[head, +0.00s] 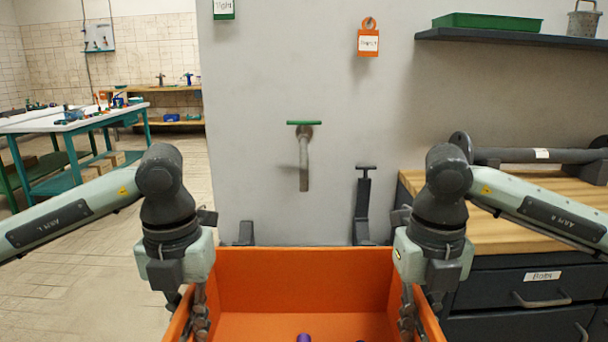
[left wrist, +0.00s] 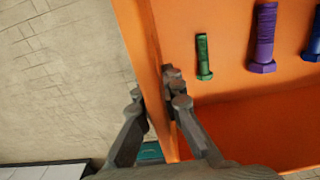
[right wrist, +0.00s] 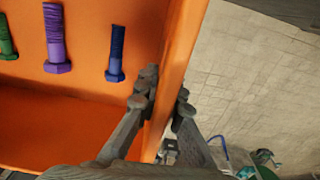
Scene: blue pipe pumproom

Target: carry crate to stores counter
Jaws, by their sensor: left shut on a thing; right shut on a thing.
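The orange crate (head: 305,280) is in front of me at the bottom of the head view. My left gripper (head: 190,315) is shut on its left wall; the left wrist view shows the fingers (left wrist: 158,98) on either side of that wall (left wrist: 140,45). My right gripper (head: 415,315) is shut on the right wall, which also shows in the right wrist view (right wrist: 182,50). Inside the crate lie a green bolt (left wrist: 203,57), a purple bolt (left wrist: 264,38) and a blue bolt (right wrist: 115,53). I cannot tell which surface in view is the stores counter.
A wood-topped bench with dark drawers (head: 530,308) stands close on the right, with a grey bar (head: 535,155) on top. A grey wall with a green-handled tap (head: 304,150) is ahead. A teal table (head: 75,122) stands far left; the floor (head: 80,270) there is open.

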